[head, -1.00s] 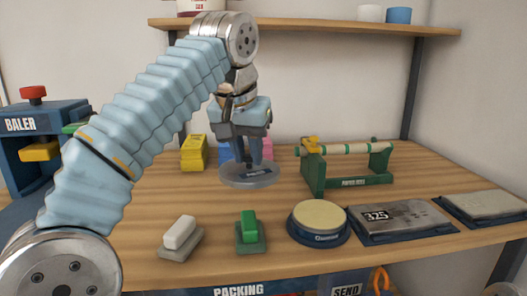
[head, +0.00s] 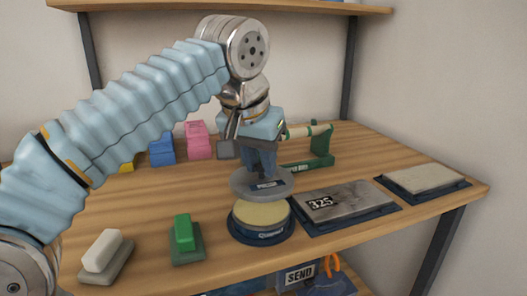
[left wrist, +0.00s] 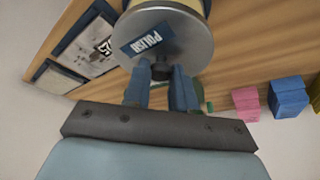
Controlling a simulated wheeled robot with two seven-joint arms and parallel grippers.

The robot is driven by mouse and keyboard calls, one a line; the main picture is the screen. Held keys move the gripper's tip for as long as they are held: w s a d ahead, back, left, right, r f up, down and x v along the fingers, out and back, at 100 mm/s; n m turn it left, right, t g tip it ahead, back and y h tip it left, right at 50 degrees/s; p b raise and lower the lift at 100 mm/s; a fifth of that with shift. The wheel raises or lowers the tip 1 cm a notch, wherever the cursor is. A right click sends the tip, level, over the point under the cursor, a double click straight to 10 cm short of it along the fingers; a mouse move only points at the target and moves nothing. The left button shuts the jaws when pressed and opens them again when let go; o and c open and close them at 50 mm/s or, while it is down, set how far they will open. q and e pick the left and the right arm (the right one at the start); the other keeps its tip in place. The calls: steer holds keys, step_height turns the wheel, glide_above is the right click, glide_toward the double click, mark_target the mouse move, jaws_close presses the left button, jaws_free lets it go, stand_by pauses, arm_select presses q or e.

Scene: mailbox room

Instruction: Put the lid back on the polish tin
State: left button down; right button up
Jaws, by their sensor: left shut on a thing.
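The polish lid (head: 240,185) is a round grey disc with a small dark label. My left gripper (head: 263,170) is shut on its knob and holds it roughly level. A strip of the tin (left wrist: 194,4) shows behind the lid there. My right gripper is not in view.
A scale reading 325 (head: 342,202) stands close right of the tin, with another flat plate (head: 425,180) beyond. A green block (head: 184,235) and a white block (head: 102,250) stand to the left. A green roll holder (head: 322,150) is behind.

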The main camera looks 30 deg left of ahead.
mark_target(259, 180)
arm_select(q)
step_height(259, 180, down, 3)
steer(key=b, duration=0.3)
steer(key=shift+f, duration=0.15)
steer(key=shift+f+b, duration=0.45)
steer(key=shift+f, duration=0.3)
steer(key=shift+p, duration=0.35)
stand_by(0.4)
steer(key=shift+f, duration=0.1)
stand_by(0.7)
stand_by(0.5)
steer(key=shift+c, duration=1.8)
jaws_free()
